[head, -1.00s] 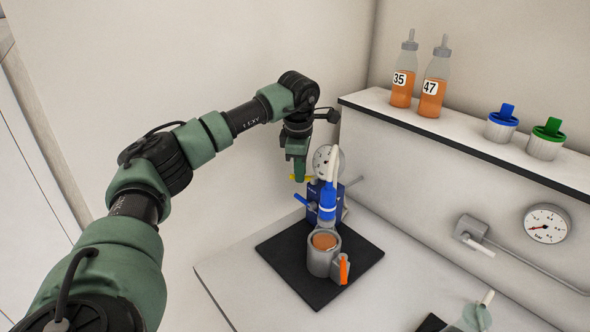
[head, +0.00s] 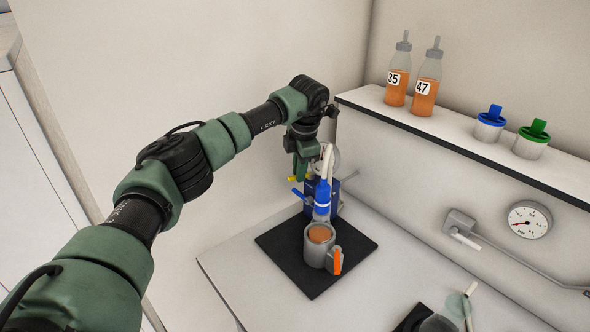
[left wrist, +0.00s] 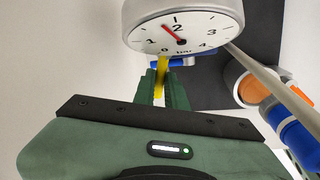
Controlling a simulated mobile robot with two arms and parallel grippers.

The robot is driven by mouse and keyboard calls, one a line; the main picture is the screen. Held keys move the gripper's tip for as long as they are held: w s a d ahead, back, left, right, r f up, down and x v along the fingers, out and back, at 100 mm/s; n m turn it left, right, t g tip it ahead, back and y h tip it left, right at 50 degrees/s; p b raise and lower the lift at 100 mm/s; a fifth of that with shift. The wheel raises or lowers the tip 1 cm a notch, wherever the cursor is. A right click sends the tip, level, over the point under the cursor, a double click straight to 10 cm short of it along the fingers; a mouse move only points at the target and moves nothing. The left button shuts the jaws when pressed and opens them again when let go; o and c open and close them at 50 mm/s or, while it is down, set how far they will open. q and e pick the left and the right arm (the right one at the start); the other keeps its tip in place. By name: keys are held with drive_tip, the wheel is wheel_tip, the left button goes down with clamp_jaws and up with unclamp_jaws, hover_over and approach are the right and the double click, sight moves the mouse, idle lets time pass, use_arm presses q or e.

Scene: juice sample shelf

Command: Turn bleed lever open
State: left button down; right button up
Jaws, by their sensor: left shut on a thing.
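The yellow bleed lever (left wrist: 161,75) sits between the fingers of my left gripper (left wrist: 164,90), just below the gauge's dial in the left wrist view. My left gripper (head: 301,176) is shut on it, and only the lever's yellow tip (head: 292,179) shows in the head view. The lever belongs to the blue filling unit (head: 333,197), whose white-faced pressure gauge (left wrist: 182,32) shows a red needle near 1.5 to 2. In the head view my gripper hides part of that gauge. My right gripper is not in view.
A blue lever (head: 299,195) sticks out left, below my gripper. A grey cup holder with an orange-filled container (head: 318,236) and orange handle (head: 337,262) stands on the black mat (head: 277,246). Bottles 35 (head: 397,86) and 47 (head: 425,92) stand on the shelf (head: 450,134).

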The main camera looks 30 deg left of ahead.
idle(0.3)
use_arm(q)
drive_tip(key=c, duration=1.5)
unclamp_jaws()
drive_tip(key=shift+d, duration=0.1)
drive_tip(key=shift+o, duration=0.2)
wheel_tip(320, 180, up, 8)
drive_tip(key=d+b, duration=0.1)
drive_tip(key=b, duration=0.1)
drive_tip(key=shift+s+f, duration=0.15)
drive_tip(key=shift+s, duration=0.3)
drive_tip(key=shift+d, duration=0.1)
